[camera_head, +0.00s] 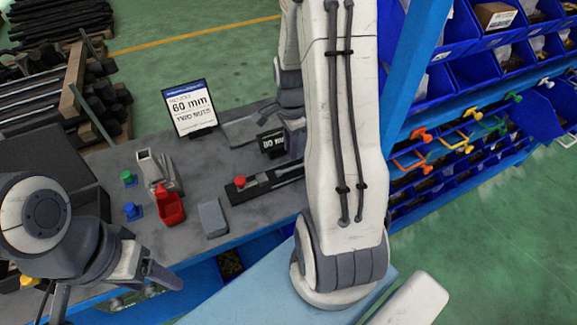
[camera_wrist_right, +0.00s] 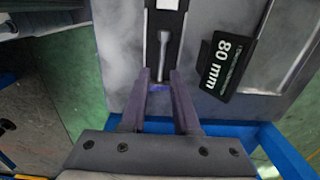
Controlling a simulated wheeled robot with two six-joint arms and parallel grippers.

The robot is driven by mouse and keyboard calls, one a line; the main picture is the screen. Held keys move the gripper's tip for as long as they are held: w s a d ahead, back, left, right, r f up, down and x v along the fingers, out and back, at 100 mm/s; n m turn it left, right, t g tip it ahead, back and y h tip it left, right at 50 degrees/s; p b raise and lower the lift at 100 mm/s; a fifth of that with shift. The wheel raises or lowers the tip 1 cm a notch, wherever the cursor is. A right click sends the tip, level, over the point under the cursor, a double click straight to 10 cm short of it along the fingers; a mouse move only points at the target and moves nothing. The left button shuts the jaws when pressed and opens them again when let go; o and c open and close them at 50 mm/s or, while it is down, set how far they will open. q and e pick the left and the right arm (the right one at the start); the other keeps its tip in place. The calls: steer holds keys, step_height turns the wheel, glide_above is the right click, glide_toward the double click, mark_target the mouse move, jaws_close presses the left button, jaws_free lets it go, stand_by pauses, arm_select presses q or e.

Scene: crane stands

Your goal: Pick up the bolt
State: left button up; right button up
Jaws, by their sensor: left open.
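The bolt (camera_wrist_right: 165,55) is a grey metal piece with a round head, lying on a dark strip in the right wrist view. My right gripper (camera_wrist_right: 161,78) is open, with one finger on each side of the bolt's lower end. I cannot tell whether either finger touches it. In the head view my right gripper is mostly hidden behind my right arm, and I cannot make out the bolt there. My left gripper (camera_head: 116,297) is open and empty at the lower left, by the bench's front edge.
A black "80 mm" sign (camera_wrist_right: 228,64) stands just right of the bolt. Blue bin racks (camera_head: 455,85) stand at right.

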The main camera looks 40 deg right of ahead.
mark_target(288, 169)
step_height(288, 169, down, 2)
steer(key=shift+f, duration=0.1)
steer(key=f, duration=0.1)
steer(key=f+p, duration=0.1)
steer(key=f, duration=0.2)
steer(key=shift+w+a+f+p, duration=0.2)
steer(key=shift+a+p, duration=0.05)
steer(key=shift+p, duration=0.05)
steer(key=shift+f, duration=0.6)
jaws_close()
stand_by(0.3)
